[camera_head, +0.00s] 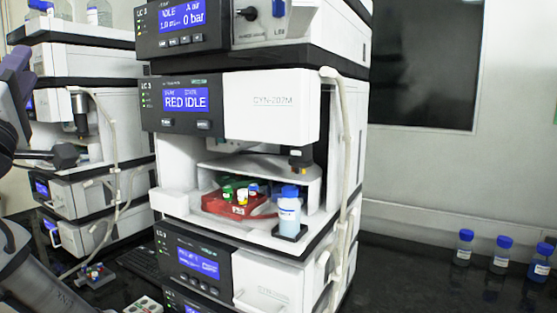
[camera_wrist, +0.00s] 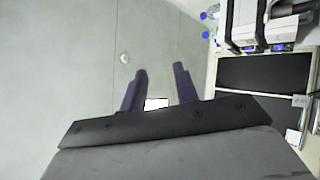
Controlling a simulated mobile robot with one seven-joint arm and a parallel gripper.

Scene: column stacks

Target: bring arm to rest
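My gripper (camera_wrist: 160,70) shows in the wrist view with its two dark purple fingers apart and nothing between them. It points at a plain grey surface, clear of any object. In the head view, part of my arm (camera_head: 28,275) is at the left edge, in front of the left column stack. A purple part of my arm's end (camera_head: 17,72) also shows there, cut off by the picture's edge.
A central stack (camera_head: 270,105) has an open bay holding a red vial tray (camera_head: 222,206) and a blue-capped bottle (camera_head: 289,215). Another stack (camera_head: 95,62) stands left, close behind my arm. Blue-capped bottles (camera_head: 502,256) stand on the dark bench (camera_head: 415,265) at right.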

